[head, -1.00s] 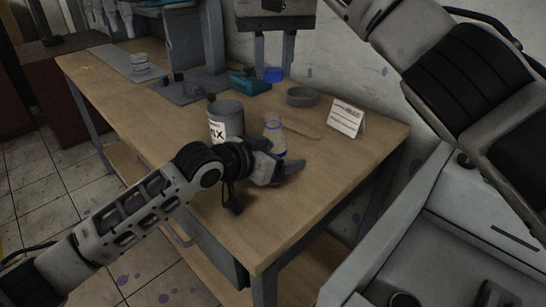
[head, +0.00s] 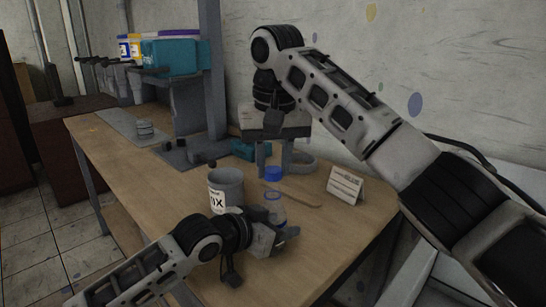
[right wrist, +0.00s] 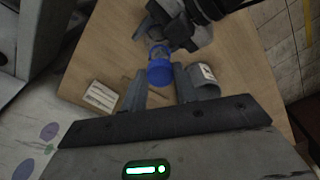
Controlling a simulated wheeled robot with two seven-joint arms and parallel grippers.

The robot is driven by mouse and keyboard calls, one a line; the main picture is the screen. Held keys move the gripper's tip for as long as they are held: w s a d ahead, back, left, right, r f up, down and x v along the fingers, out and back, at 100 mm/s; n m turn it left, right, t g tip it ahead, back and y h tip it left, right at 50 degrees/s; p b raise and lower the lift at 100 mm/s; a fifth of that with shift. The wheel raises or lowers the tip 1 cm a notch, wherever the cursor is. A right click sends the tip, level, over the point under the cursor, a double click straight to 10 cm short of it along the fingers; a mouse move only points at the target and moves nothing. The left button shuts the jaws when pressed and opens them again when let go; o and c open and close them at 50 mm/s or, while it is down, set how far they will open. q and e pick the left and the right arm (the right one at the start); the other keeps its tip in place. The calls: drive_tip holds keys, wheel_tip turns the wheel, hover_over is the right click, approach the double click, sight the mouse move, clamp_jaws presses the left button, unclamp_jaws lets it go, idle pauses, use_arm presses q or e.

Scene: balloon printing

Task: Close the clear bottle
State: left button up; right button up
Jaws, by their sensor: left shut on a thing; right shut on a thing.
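The clear bottle (head: 275,209) stands upright on the wooden table. My left gripper (head: 282,234) is shut on it from the left side, low on its body. My right gripper (head: 273,167) points down and is shut on a blue cap (head: 273,174), which is above the bottle's mouth with a small gap showing in the head view. In the right wrist view the blue cap (right wrist: 160,72) sits between the two fingertips and hides part of the clear bottle (right wrist: 157,50) behind it. Exact alignment of cap and bottle cannot be told.
A grey can with a white label (head: 226,190) stands close left of the bottle. A white folded card (head: 346,185) is to the right. A thin stick (head: 303,201) lies behind the bottle. The table front right is clear.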

idle(0.5)
drive_tip(key=shift+f, duration=0.9)
drive_tip(key=shift+f, duration=0.5)
